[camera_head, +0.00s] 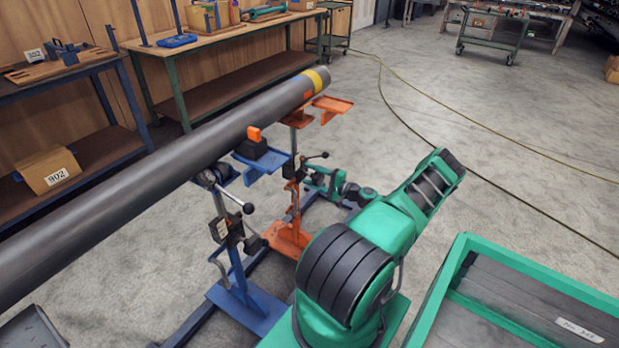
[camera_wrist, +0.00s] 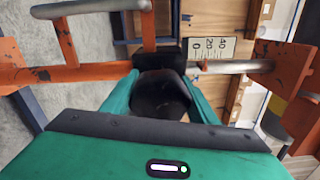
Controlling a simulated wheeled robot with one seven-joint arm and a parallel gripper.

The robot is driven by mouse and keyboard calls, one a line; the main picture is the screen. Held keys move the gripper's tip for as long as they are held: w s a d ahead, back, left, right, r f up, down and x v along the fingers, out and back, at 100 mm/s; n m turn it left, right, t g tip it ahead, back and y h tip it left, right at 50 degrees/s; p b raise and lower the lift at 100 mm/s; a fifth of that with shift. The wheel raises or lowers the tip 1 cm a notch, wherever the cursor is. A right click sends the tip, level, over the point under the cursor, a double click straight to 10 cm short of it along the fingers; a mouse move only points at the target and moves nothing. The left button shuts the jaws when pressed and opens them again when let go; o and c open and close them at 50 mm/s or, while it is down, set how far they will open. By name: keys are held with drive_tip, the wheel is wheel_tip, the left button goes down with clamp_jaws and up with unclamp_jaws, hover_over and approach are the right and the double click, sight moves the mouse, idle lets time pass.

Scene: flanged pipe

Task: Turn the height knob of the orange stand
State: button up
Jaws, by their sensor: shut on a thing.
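The orange stand (camera_head: 287,238) stands beyond the blue one in the head view, under the far part of the pipe. In the wrist view its orange frame (camera_wrist: 100,72) runs across the picture. My gripper (camera_head: 313,180) reaches the orange stand's post from the right. In the wrist view its two green fingers (camera_wrist: 160,88) are shut on the dark height knob (camera_wrist: 160,92), one on each side. The knob is hidden in the head view. A pale scale plate (camera_wrist: 222,47) marked 0, 20 and 40 shows beside the knob, with a small red pointer (camera_wrist: 203,66) at its edge.
The long grey pipe (camera_head: 160,172) lies across the blue stand (camera_head: 243,295) and orange stand. An orange piece (camera_head: 254,133) on a black block sits beside it. A green-rimmed bin (camera_head: 432,300) is at the right. Open floor (camera_head: 480,130) lies behind my arm.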

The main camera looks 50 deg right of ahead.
sight(321, 180)
drive_tip(key=shift+f, duration=0.1)
drive_tip(key=o, duration=1)
drive_tip(key=shift+o, duration=0.2)
drive_tip(key=s, duration=0.7)
drive_tip(key=s+d, duration=0.1)
drive_tip(key=s, duration=0.2)
drive_tip(key=shift+s, duration=0.3)
